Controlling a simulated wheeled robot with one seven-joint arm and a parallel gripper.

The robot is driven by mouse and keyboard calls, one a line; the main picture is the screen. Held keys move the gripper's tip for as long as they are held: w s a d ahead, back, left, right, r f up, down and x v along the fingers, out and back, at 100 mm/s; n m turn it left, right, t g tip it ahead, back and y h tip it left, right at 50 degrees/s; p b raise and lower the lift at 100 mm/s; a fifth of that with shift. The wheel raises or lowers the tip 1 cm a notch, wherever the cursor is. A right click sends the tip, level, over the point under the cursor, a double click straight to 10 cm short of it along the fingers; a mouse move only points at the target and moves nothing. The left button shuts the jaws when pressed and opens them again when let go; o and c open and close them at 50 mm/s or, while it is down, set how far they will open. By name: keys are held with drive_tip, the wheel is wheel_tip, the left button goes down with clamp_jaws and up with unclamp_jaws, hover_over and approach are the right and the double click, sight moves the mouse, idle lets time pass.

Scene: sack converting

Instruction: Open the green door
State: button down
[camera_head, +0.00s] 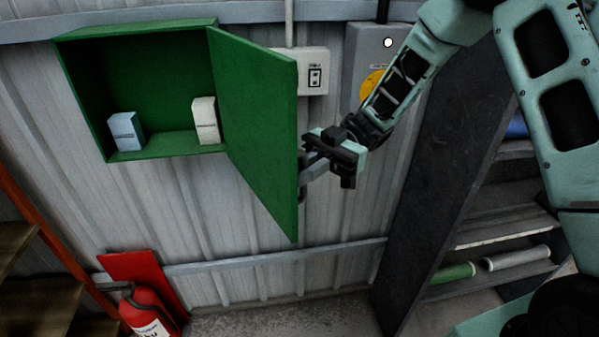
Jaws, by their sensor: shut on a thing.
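The green door (258,115) belongs to a green wall cabinet (146,150) at the upper left. The door stands swung out from the wall, hinged on the cabinet's right side, and the inside of the cabinet shows. My gripper (309,170) is at the door's outer right edge, below its middle height. It is shut there on something at the door's edge, likely a handle, which the fingers mostly hide. Inside the cabinet stand a pale blue box (126,132) at the left and a white box (205,120) at the right.
A white switch box (313,71) and a grey box (368,60) with a yellow disc are on the wall behind the door. A dark shelf side panel (425,180) stands at the right. A red fire extinguisher (146,310) and stairs (40,285) are at the lower left.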

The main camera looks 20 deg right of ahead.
drive_tip(key=shift+a, duration=0.1)
drive_tip(key=c, duration=1.9)
unclamp_jaws()
drive_tip(key=shift+a, duration=0.1)
drive_tip(key=shift+w+d+f+b, duration=0.1)
drive_tip(key=shift+w+d+b, duration=0.2)
drive_tip(key=shift+d, duration=0.15)
drive_tip(key=shift+b+v, duration=2.55)
drive_tip(key=shift+v, duration=5.65)
